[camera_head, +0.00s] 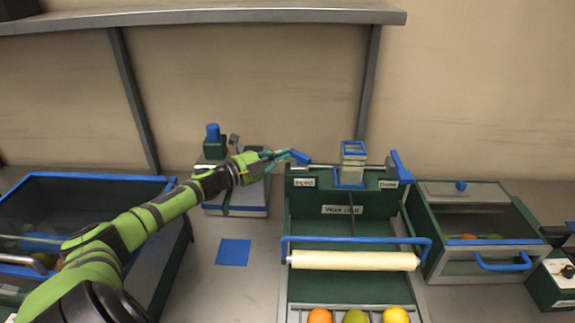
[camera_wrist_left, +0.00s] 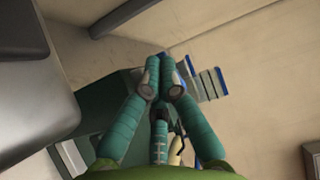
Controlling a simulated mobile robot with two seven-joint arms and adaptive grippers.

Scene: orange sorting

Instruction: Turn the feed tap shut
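The feed tap (camera_head: 300,157) has a blue lever above the left label plate on the green wax unit (camera_head: 345,192). The lever points up and to the left in the head view. My left gripper (camera_head: 287,154) reaches in from the left, its fingertips at the lever's left end. In the left wrist view the teal fingers (camera_wrist_left: 166,78) meet at the tips, with a bit of blue just beyond them. Whether they touch or pinch the lever cannot be told. My right gripper is not in view.
A second blue lever (camera_head: 401,167) stands at the unit's right, beside a clear blue-rimmed vessel (camera_head: 353,151). A cream roller (camera_head: 353,260) lies in front, with fruit below it. A green box with a blue handle (camera_head: 503,262) stands right. A blue square (camera_head: 233,252) lies on the counter.

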